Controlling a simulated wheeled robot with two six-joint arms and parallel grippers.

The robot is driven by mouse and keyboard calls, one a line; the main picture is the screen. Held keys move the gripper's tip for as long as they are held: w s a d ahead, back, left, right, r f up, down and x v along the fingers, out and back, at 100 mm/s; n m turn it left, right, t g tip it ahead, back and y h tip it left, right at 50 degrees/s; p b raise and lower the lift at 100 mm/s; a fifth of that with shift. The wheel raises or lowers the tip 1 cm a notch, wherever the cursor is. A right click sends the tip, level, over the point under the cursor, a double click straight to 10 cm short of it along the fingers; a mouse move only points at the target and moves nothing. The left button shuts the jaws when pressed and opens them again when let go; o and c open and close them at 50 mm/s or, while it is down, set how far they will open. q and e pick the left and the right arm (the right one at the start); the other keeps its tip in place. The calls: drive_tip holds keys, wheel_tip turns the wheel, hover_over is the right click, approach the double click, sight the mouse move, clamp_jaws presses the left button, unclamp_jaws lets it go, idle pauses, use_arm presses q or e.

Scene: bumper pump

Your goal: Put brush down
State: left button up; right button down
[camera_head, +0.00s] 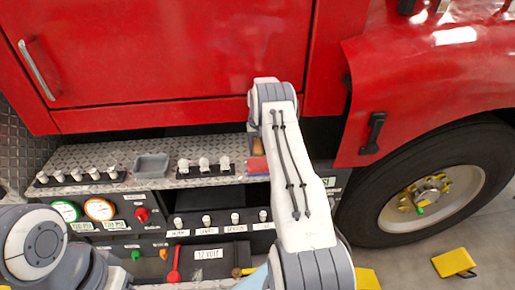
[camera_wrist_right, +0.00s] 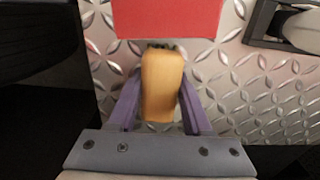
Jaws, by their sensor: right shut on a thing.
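The brush (camera_wrist_right: 162,88) is a tan, rounded block with a dark fringe at its far end. In the right wrist view it sits between the two purple fingers of my right gripper (camera_wrist_right: 162,95), which is shut on it. Diamond-plate step (camera_wrist_right: 225,75) lies beneath; I cannot tell whether the brush touches it. In the head view a tan bit (camera_head: 258,146) shows beside my right arm, above the step (camera_head: 130,155). My arm hides most of this gripper there. My left gripper is out of view.
A red block (camera_wrist_right: 170,18) is right by the brush's far end. A grey tray (camera_head: 152,166) and rows of valves (camera_head: 204,165) stand on the step to the left. The pump panel (camera_head: 210,253) is below, the red truck door (camera_head: 160,60) behind and a wheel (camera_head: 430,190) right.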

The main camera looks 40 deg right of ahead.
drive_tip(key=shift+f, duration=0.15)
drive_tip(key=shift+c, duration=1.7)
unclamp_jaws()
